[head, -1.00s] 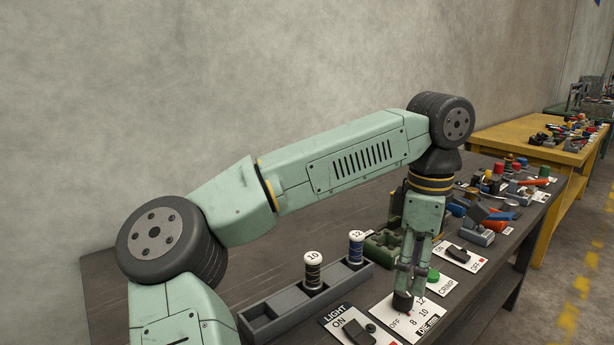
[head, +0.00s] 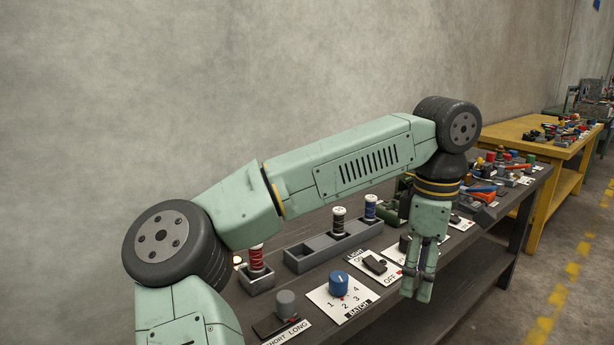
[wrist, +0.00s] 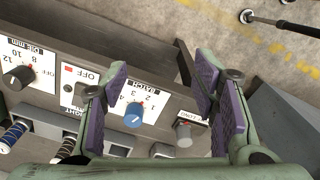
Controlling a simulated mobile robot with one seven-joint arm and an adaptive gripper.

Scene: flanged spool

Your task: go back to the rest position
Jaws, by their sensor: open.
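My gripper (head: 418,272) hangs from my bent arm in front of the bench's front edge in the head view. In the wrist view its two purple-padded fingers (wrist: 165,105) stand wide apart with nothing between them but the background. Spools stand in a grey holder (head: 305,256) behind it: one with dark thread (head: 338,222), one with blue thread (head: 370,208). A red spool (head: 256,260) stands in a separate small holder to the left.
The dark bench (head: 440,312) carries a BATCH panel with a blue knob (head: 339,284), a LIGHT switch (head: 375,264) and a SHORT/LONG switch (head: 287,304). Tools clutter the bench's far end. A yellow table (head: 550,150) stands beyond.

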